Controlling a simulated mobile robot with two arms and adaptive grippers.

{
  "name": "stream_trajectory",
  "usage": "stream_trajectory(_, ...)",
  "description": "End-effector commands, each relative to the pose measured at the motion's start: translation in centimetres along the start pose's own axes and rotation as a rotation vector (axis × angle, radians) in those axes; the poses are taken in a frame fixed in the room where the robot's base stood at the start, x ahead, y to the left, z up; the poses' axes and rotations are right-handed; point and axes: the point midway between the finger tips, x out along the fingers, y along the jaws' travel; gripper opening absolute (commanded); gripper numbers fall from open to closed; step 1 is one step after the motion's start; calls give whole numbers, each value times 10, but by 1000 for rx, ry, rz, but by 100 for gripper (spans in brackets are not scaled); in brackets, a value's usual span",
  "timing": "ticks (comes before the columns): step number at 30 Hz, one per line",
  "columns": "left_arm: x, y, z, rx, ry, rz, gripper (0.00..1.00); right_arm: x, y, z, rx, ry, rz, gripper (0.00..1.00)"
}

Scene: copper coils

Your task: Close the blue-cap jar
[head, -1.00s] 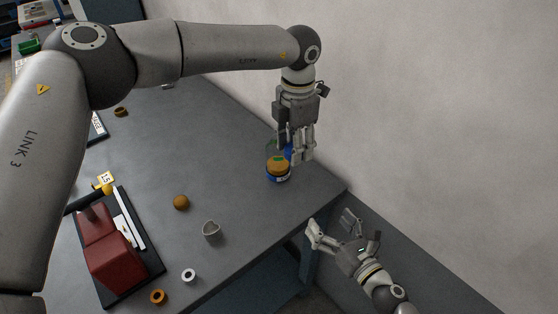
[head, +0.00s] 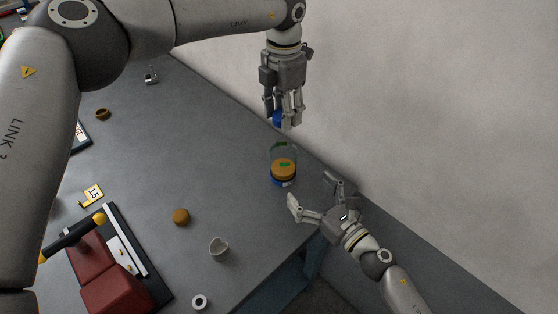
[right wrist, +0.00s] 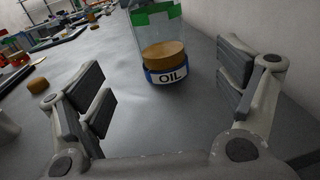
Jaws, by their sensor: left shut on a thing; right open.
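The jar (head: 284,170) is clear with an orange-brown filling, a green patch high on its wall and a blue band low down. It stands upright on the table near the right edge. In the right wrist view the jar (right wrist: 163,45) has an OIL label and its top is cut off. My left gripper (head: 284,112) is shut on a blue cap (head: 277,119), apart from the jar and beyond it in the picture. The fingers partly hide the cap. My right gripper (head: 313,192) is open and empty, its fingers pointing at the jar from the near right side.
A red block fixture (head: 110,290) stands at lower left. A pale wall rises behind the table's right edge.

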Motion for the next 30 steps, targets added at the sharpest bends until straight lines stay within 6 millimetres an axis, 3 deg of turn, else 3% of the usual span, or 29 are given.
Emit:
stream_trajectory(11, 0, 0, 0, 0, 0, 0, 33, 7, 0, 0, 0, -1, 0, 89)
stream_trajectory(24, 0, 0, 0, 0, -1, 0, 33, 84, 0, 1, 2, -2, 0, 89)
stream_trajectory(30, 0, 0, 0, 0, -1, 0, 33, 110, 0, 0, 3, -1, -1, 89)
